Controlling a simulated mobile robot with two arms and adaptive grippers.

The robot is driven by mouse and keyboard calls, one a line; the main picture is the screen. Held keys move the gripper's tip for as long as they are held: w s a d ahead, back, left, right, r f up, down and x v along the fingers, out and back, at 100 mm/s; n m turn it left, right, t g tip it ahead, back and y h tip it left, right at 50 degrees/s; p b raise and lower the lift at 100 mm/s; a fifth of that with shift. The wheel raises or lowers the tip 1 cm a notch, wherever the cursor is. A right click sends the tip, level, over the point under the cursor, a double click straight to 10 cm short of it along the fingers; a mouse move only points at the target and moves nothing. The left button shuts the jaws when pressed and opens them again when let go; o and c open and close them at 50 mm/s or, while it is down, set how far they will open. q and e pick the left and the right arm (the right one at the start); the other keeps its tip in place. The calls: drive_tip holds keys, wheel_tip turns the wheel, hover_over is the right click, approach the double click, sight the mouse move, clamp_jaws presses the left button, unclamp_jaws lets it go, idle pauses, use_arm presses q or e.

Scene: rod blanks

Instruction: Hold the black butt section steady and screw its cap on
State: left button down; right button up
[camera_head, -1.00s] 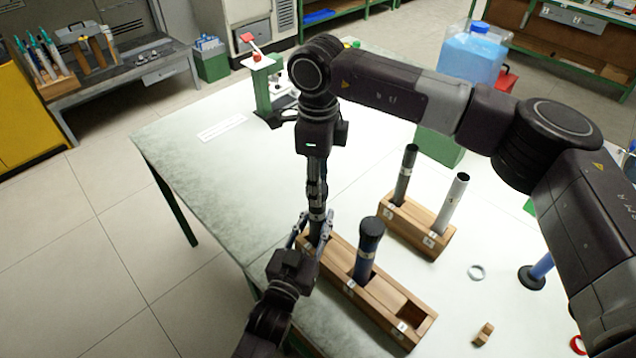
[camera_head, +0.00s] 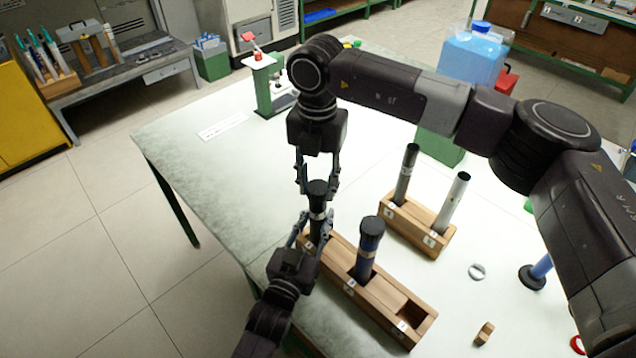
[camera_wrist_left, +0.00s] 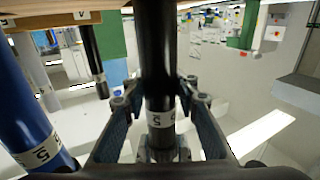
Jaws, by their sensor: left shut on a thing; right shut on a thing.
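The black butt section (camera_head: 316,228) stands upright in the left end of the long wooden rack. My left gripper (camera_head: 316,236) is shut around it just above the rack. In the left wrist view the black section (camera_wrist_left: 157,50), with a white label band, runs between the gripper's fingers (camera_wrist_left: 160,112). The dark cap (camera_head: 318,188) sits at the top of the section, in line with it. My right gripper (camera_head: 318,182) comes down from above and is shut on the cap. I cannot tell how closely the cap is seated.
A blue section with a dark cap (camera_head: 368,240) stands in the long rack (camera_head: 378,296), whose front-right slot is empty. A shorter rack (camera_head: 432,242) behind holds a dark tube (camera_head: 405,172) and a silver tube (camera_head: 453,203). A ring (camera_head: 477,271) and small wooden block (camera_head: 485,333) lie right.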

drive_tip(key=o, duration=1.4)
wheel_tip(320, 180, up, 12)
use_arm(q)
drive_tip(key=c, duration=1.4)
unclamp_jaws()
drive_tip(key=shift+c, duration=0.2)
drive_tip(key=v, duration=1.2)
